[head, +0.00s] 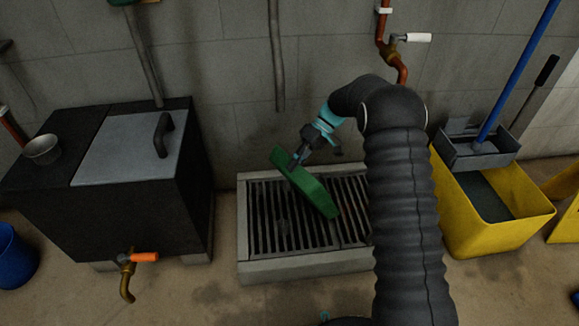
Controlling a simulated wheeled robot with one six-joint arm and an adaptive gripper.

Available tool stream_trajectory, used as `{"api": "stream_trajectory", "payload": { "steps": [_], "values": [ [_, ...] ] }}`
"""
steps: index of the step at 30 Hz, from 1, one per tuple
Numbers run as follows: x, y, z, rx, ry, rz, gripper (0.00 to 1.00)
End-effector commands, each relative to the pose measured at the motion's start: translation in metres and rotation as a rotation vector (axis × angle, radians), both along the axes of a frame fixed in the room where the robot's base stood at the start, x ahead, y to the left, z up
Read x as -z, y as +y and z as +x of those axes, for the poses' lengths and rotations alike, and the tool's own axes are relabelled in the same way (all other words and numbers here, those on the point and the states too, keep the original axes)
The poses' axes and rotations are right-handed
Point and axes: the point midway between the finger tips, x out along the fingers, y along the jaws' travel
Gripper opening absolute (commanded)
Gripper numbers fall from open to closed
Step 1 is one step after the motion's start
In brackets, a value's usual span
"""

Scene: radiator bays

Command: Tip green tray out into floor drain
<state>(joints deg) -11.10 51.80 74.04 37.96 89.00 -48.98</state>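The green tray (309,188) is in the middle of the head view, held steeply tilted above the floor drain. Its lower end points down and to the right. My gripper (297,160) is at the tray's upper edge and appears shut on it. The fingertips are small and partly hidden against the tray. The floor drain (305,264) is a pale raised frame with a dark slatted grate. A darker patch shows on the slats left of the tray. I cannot tell whether anything is left in the tray. My arm hides the drain's right end.
A black tank (140,222) with a grey lid and an orange-handled tap (145,257) stands left of the drain. A yellow mop bucket (467,222) with a blue-handled mop (517,70) stands right. A pipe valve (398,42) is on the wall behind. A blue bucket (14,262) is far left.

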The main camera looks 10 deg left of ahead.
Motion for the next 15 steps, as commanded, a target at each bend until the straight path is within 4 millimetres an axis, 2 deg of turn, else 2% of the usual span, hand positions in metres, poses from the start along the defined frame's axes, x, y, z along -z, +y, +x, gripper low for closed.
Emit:
{"api": "stream_trajectory", "payload": {
  "steps": [15],
  "values": [
    [-0.013, -0.027, 0.029, 0.002, 0.103, 0.096, 0.0]
  ]
}}
